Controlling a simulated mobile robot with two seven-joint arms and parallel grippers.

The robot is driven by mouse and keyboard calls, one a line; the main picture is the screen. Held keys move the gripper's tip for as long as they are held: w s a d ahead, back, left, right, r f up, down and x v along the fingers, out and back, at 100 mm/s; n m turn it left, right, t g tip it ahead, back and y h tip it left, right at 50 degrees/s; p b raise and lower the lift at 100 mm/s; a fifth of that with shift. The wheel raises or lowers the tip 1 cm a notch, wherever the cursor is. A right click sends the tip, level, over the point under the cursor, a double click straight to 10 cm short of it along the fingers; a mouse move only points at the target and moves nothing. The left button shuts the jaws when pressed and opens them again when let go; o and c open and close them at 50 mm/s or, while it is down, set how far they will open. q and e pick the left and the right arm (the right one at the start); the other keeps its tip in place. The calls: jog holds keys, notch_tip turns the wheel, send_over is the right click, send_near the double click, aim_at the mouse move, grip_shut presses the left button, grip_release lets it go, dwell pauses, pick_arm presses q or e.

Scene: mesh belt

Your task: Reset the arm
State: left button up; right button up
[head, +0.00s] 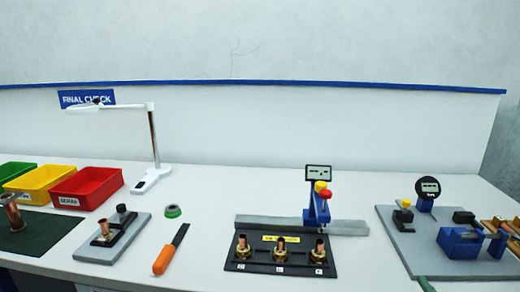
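Neither of my arms nor grippers can be made out in the head view. The view shows a white workbench (200,262) with inspection tools on it. A black fixture plate (262,268) at the centre holds three copper-and-brass fittings in a row. Behind it a blue gauge stand (316,208) with a small display stands on a grey bar (265,222).
Red (88,190), yellow (35,184) and green bins stand at the left. A white lamp (153,150) stands behind. An orange-handled tool (164,260) lies left of the fixture. A grey plate (420,252) with a dial gauge and blue block is at right.

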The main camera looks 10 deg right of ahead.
jog(key=s+a+f+m+g, duration=0.6)
jog(key=s+a+f+m, duration=0.15)
jog(key=f, duration=0.25)
jog(key=s+a+f+m+g+y, duration=0.5)
jog(key=s+a+g, duration=0.1)
jog(key=s+a, duration=0.6)
jog(key=w+a+f+t+y+p, duration=0.1)
jog(key=w+a+f+t+p, duration=0.2)
jog(key=f, duration=0.4)
jog(key=shift+w+a+f+t+y+p, duration=0.2)
jog(key=shift+w+a+t+y+p, duration=0.25)
jog(key=shift+t, duration=0.75)
jog(key=shift+w, duration=0.2)
jog(key=shift+c, duration=0.3)
